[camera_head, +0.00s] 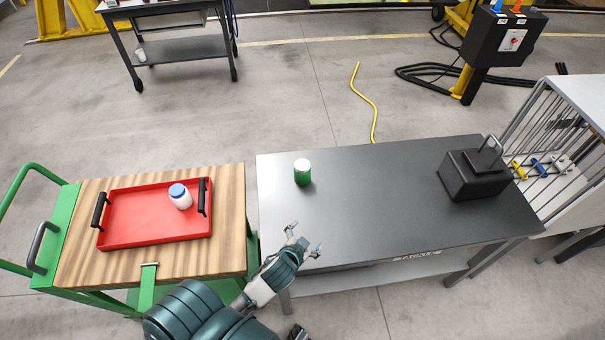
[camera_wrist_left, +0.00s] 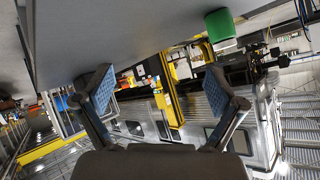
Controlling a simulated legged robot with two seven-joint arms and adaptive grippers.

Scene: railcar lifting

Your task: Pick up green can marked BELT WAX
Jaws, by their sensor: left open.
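A green can (camera_head: 303,172) with a pale top stands upright near the left end of the dark grey table (camera_head: 370,205). Its marking is too small to read. The can also shows in the left wrist view (camera_wrist_left: 221,27), at the upper right, beyond the fingers. My left gripper (camera_head: 305,240) is open and empty over the table's front left part, apart from the can and nearer to me. Its two spread fingers show in the left wrist view (camera_wrist_left: 165,88) with nothing between them. I cannot make out my right gripper.
A green cart with a wooden top (camera_head: 230,215) stands to the left, bearing a red tray (camera_head: 135,220) with a white, blue-capped bottle (camera_head: 180,196). A black box-like weight (camera_head: 476,175) sits at the table's right end, beside a wire rack (camera_head: 565,130). The table's middle is clear.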

